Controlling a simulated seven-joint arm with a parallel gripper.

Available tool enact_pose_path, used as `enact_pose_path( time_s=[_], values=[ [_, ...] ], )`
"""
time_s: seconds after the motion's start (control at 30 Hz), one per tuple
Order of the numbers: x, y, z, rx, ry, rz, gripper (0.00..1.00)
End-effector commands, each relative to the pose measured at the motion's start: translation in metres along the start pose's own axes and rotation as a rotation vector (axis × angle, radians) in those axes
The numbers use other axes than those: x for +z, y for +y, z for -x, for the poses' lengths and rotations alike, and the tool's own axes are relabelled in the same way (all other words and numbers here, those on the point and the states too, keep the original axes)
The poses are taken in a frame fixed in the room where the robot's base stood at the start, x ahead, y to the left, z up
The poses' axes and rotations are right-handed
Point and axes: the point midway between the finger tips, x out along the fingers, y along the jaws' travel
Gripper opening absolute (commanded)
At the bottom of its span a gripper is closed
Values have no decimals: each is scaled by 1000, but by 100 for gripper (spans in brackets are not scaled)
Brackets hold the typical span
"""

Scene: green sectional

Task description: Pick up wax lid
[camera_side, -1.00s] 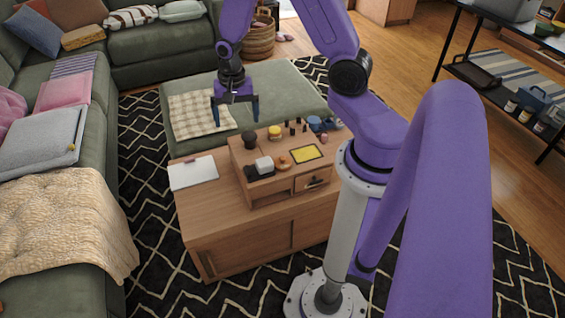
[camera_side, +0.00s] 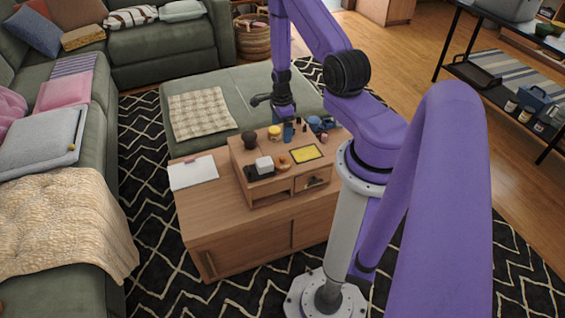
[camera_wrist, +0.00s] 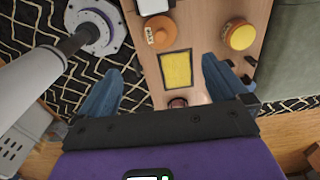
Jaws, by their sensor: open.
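A round orange-brown piece with a raised knob, which looks like the wax lid (camera_wrist: 162,32), lies on the wooden organizer; it also shows in the side view (camera_side: 283,162). A round yellow-topped jar (camera_wrist: 239,36) stands to its right in the wrist view and behind it in the side view (camera_side: 274,132). My gripper (camera_wrist: 162,66) is open and empty above the organizer, with its blue fingers apart.
A yellow card (camera_side: 305,153) lies right of the lid. A white block on a black base (camera_side: 264,166) is left of it. A dark brush-like item (camera_side: 249,139), a blue item (camera_side: 315,123) and small bottles stand near the back. A white notebook (camera_side: 193,174) lies left.

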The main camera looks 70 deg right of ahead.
Motion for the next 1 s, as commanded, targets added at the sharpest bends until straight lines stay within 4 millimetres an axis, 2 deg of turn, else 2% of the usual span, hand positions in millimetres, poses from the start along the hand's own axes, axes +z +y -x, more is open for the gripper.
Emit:
enact_pose_path(
  time_s=[0.6, 1.0],
  values=[
    [0, 0, -89, 1, 0, 3, 100],
    [-2, 1, -114, 1, 0, 2, 100]
  ],
)
